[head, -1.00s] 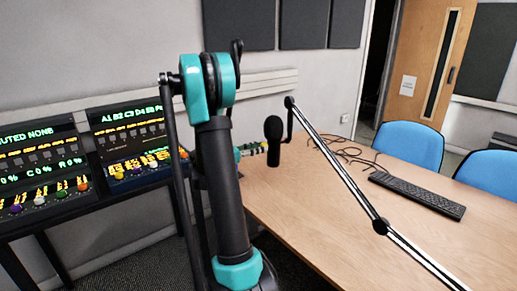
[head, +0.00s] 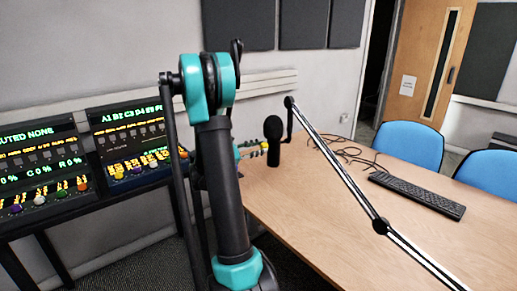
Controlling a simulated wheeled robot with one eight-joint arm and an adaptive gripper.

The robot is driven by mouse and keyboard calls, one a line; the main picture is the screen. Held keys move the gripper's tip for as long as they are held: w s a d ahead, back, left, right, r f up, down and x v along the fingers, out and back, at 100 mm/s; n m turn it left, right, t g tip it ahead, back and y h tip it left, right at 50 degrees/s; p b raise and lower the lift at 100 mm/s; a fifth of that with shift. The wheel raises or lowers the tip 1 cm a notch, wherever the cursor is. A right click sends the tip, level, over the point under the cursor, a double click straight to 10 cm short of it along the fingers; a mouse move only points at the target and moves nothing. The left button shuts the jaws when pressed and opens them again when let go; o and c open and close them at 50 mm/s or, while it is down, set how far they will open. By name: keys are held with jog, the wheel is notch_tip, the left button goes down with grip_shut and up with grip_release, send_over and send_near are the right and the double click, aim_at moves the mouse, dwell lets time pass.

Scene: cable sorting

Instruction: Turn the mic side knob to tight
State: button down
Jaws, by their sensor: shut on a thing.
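The black microphone (head: 273,142) stands upright at the end of the boom arm (head: 338,160), above the far left part of the table. My gripper (head: 263,147) shows only in part, small, behind my own arm. Its fingers reach to the left side of the microphone and are shut there on the side knob. The knob itself is too small and too covered to make out, so its turn angle cannot be read.
The wooden table (head: 345,215) holds a black keyboard (head: 417,195) and loose dark cables (head: 345,152). Blue chairs (head: 409,146) stand behind it. Mixer consoles (head: 137,150) with lit screens stand at the left. A door (head: 437,62) is at the back right.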

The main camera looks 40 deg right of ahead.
jog(key=m, duration=0.6)
jog(key=shift+s+f+m, duration=0.1)
jog(key=shift+m, duration=0.2)
jog(key=m, duration=0.5)
jog(key=shift+f+m, duration=0.1)
jog(key=shift+m, duration=0.3)
jog(key=c, duration=1.2)
grip_release()
jog(key=shift+a, duration=0.15)
jog(key=w+a, duration=0.1)
jog(key=a, duration=1)
jog(key=shift+a, duration=0.35)
